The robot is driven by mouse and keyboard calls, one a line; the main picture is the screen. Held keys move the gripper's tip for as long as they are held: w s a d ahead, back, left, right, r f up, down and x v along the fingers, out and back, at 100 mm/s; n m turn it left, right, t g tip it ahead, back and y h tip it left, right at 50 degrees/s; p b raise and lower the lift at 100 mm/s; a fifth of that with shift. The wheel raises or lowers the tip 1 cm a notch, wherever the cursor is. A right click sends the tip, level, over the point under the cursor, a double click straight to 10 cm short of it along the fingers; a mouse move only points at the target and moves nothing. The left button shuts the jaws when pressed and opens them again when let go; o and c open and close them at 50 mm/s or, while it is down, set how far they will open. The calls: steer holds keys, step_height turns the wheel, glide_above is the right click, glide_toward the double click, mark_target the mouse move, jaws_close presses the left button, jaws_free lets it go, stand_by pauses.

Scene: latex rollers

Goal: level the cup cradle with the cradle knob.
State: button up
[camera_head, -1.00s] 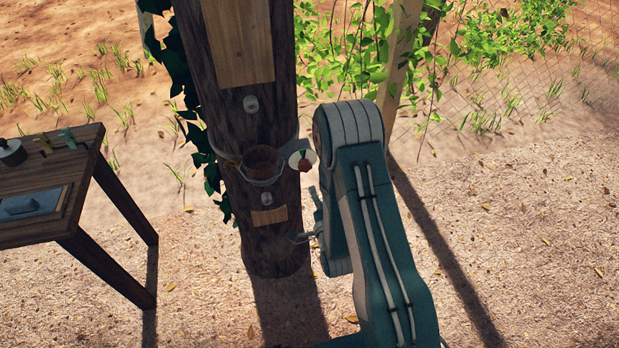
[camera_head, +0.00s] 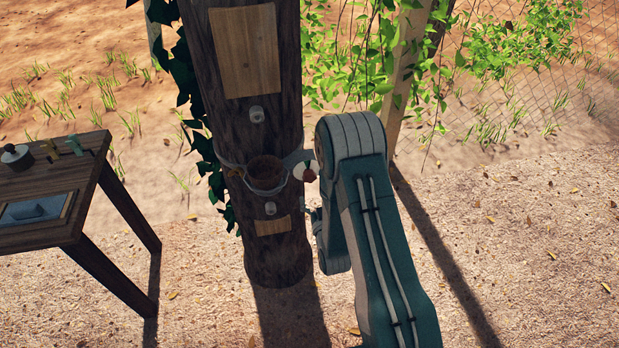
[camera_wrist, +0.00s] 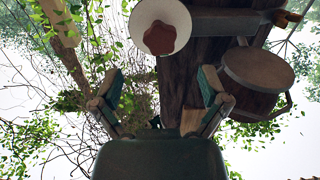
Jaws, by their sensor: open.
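The tree trunk (camera_head: 275,245) carries a brown cup (camera_head: 265,167) in a pale wire cradle (camera_head: 263,190). The cradle knob (camera_head: 309,174) is a red-brown knob on a white disc, right of the cup. In the wrist view the knob (camera_wrist: 162,40) is at top centre and the cup (camera_wrist: 258,78) is at the right, looking tilted there. I cannot tell from these views how level the cradle is. My gripper (camera_wrist: 160,88) is open and empty, its fingers apart below the knob in the picture, not touching it. In the head view my arm hides most of it.
A wooden table (camera_head: 85,215) with small tools and a tray stands at the left. Ivy (camera_head: 205,150) hangs on the trunk's left side. A leafy vine (camera_head: 370,55), a post and a wire fence stand behind at the right. The sandy ground between is clear.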

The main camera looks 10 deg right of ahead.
mark_target(310, 180)
steer(key=w, duration=0.8)
steer(key=c, duration=1.2)
